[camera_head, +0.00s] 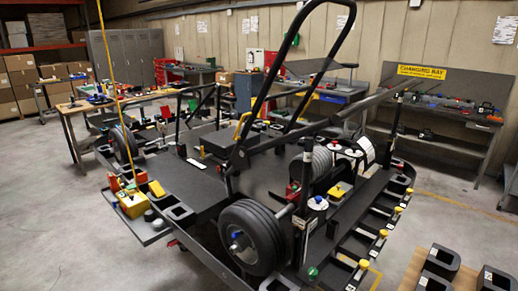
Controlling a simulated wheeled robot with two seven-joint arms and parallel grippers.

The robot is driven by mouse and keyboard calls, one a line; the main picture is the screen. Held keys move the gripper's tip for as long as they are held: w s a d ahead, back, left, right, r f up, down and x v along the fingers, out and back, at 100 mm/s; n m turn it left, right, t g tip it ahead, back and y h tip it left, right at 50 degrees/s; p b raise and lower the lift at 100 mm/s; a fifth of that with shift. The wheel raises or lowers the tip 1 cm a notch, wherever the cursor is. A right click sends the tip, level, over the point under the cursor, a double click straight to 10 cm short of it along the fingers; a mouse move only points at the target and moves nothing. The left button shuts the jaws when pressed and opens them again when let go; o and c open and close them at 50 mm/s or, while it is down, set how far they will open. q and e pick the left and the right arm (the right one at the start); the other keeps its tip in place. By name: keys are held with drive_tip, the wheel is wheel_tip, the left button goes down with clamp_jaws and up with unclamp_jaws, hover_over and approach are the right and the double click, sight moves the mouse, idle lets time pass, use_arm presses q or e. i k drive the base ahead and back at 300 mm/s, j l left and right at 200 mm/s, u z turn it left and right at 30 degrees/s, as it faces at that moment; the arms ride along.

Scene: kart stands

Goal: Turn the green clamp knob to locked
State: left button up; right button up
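A small green knob (312,272) shows low in the head view, beside the foot of a dark upright post at the front of the kart stand (205,185). It is too small to tell which way it is turned. Neither of my grippers is in view.
A black wheel (252,237) stands at the front of the stand. A yellow box (132,205) with a tall yellow pole is at left. Dark blocks (441,262) lie at bottom right. A workbench (440,140) stands behind. The floor at left is clear.

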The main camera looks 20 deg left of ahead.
sight(312, 273)
drive_tip(key=i+j, duration=0.15)
drive_tip(key=j, duration=0.25)
drive_tip(key=i+j, duration=0.2)
drive_tip(key=j, duration=0.2)
drive_tip(key=i+j+u, duration=0.1)
drive_tip(key=j, duration=0.3)
drive_tip(key=i+j, duration=0.2)
drive_tip(key=j, duration=0.2)
drive_tip(key=i+j+u, duration=0.1)
drive_tip(key=j, duration=0.3)
drive_tip(key=i+j, duration=0.5)
drive_tip(key=j, duration=0.2)
drive_tip(key=z, duration=1.9)
